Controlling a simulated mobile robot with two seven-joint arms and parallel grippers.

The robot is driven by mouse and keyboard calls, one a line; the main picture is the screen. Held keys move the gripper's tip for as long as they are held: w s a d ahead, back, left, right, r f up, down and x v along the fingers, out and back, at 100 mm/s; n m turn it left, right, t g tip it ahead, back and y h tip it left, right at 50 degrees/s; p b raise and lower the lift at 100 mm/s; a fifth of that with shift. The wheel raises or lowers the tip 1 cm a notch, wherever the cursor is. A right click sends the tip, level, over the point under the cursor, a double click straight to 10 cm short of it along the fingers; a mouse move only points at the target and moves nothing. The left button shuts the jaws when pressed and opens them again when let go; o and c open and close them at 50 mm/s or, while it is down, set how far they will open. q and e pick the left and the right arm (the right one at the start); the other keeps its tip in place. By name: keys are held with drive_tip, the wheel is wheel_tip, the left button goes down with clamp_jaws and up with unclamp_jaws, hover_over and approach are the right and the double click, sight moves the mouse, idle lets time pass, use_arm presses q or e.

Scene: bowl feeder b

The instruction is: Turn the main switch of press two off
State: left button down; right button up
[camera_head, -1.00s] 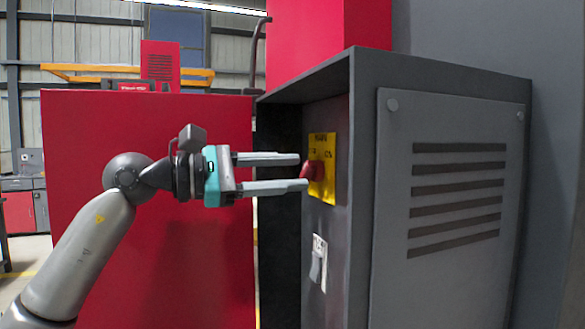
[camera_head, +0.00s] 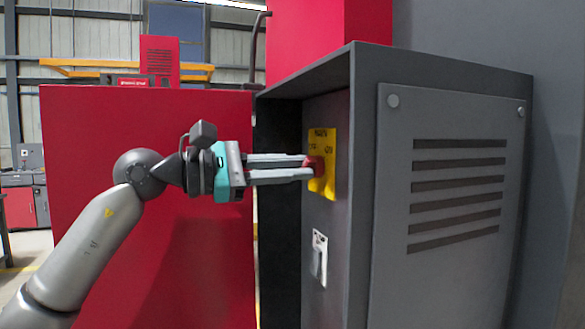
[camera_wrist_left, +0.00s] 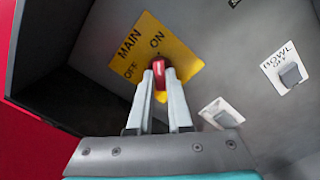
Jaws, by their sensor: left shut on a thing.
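The main switch is a red knob (camera_head: 317,165) on a yellow plate (camera_head: 329,182) on the grey cabinet's inner panel. My left gripper (camera_head: 308,167) reaches it from the left, and its fingers are shut on the knob. In the left wrist view the red knob (camera_wrist_left: 159,72) sits between the two fingertips (camera_wrist_left: 160,80). There the yellow plate (camera_wrist_left: 150,45) reads MAIN, with OFF to the left and ON above. The fingers hide part of the knob, so I cannot tell its exact setting. My right gripper is not in view.
Below the plate is a white-plated rocker switch (camera_head: 319,258). The left wrist view shows another switch marked BOWL (camera_wrist_left: 289,73). The cabinet (camera_head: 450,200) overhangs the recessed panel at the top and right. A red machine panel (camera_head: 150,240) stands behind my arm.

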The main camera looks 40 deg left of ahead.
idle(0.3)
use_arm(q)
drive_tip(key=shift+n, duration=0.3)
drive_tip(key=shift+n+b, duration=1.7)
drive_tip(key=shift+n, duration=6.9)
drive_tip(key=c, duration=0.8)
unclamp_jaws()
drive_tip(key=shift+c, duration=0.2)
